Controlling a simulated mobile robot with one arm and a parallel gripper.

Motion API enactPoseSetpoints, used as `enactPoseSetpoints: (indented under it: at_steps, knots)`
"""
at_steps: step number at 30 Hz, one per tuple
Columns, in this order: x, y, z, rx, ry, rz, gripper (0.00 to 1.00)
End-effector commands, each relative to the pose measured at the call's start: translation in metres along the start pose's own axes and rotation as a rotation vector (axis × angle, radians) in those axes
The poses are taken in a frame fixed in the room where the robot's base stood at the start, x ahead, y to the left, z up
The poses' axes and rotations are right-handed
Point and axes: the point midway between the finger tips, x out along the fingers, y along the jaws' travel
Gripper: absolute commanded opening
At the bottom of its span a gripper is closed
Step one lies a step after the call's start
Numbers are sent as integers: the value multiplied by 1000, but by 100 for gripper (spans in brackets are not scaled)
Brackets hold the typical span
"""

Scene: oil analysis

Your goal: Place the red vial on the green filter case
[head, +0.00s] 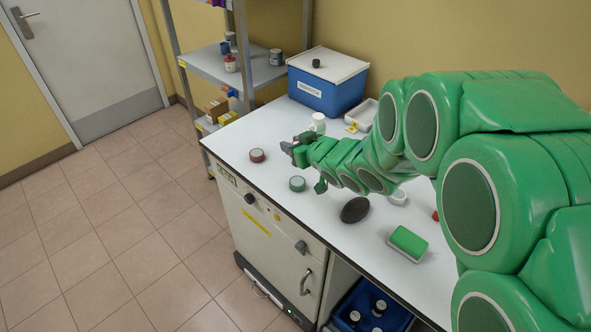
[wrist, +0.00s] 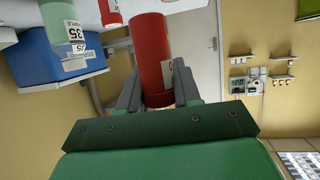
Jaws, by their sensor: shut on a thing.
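My gripper (head: 289,147) is above the white bench in the head view, behind and slightly left of the round green filter case (head: 297,184). In the wrist view its two dark fingers are shut on a red vial (wrist: 152,50), a cylinder with part of a white label showing. The vial is hard to make out in the head view. The green filter case lies flat on the bench near its front edge, with nothing on it. The case is not seen in the wrist view.
A dark red round case (head: 257,155) lies left of my gripper. A dark oval object (head: 355,210) and a green sponge (head: 409,241) lie to the right. A labelled green vial (wrist: 62,28) shows in the wrist view.

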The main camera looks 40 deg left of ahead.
Motion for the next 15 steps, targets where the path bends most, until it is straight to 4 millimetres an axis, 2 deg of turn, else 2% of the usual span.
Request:
enactPoseSetpoints:
  at_steps: [3, 15]
  knots:
    - [6, 1, 17, 0, -4, 1, 4]
    - [18, 0, 47, 2, -5, 0, 4]
